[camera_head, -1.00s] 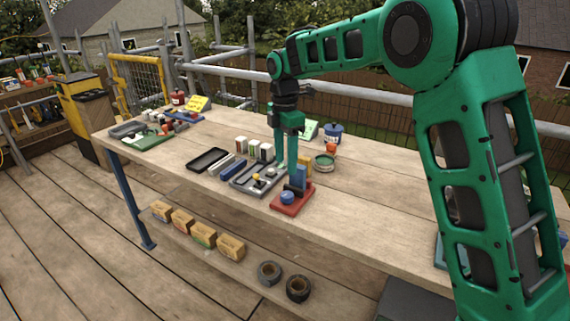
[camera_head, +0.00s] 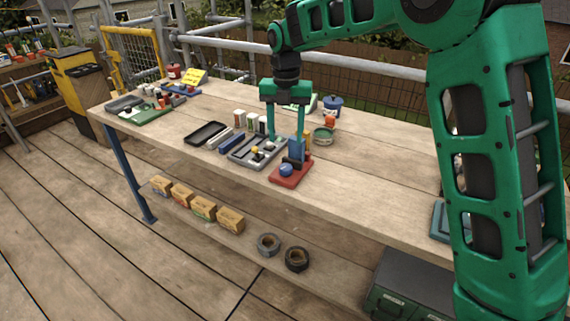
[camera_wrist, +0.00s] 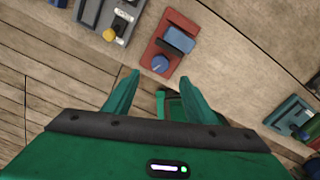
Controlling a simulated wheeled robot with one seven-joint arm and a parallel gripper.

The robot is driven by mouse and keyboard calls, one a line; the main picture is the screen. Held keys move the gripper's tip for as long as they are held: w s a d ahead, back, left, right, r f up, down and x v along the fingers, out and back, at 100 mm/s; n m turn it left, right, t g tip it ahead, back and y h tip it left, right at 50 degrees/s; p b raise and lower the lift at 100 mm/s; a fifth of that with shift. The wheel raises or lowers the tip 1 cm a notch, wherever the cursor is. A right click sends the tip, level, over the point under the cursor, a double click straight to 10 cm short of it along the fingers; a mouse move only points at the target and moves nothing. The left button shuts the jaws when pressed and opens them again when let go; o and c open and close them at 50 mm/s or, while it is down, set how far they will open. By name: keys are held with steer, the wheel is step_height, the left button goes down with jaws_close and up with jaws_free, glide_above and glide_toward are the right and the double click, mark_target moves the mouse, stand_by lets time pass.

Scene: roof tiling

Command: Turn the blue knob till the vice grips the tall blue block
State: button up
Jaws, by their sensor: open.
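The vice is a red base (camera_head: 291,179) near the front edge of the bench, with a round blue knob (camera_head: 286,169) on its near side. The tall blue block (camera_head: 297,148) stands upright at the vice behind the knob. The wrist view shows the red base (camera_wrist: 184,22), the block (camera_wrist: 179,39) and the knob (camera_wrist: 159,64) beyond my fingertips. My gripper (camera_head: 286,139) is open and empty, its fingers pointing down above and behind the knob, apart from it. In the wrist view the knob lies just past the gap between my fingertips (camera_wrist: 160,76). I cannot tell whether the jaws touch the block.
A grey tray (camera_head: 240,156) with small parts sits just left of the vice. A blue pot (camera_head: 332,104) is farther back.

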mark_target(286, 166)
step_height(286, 166, down, 11)
steer(key=shift+r, duration=0.1)
stand_by(0.4)
steer(key=c, duration=1)
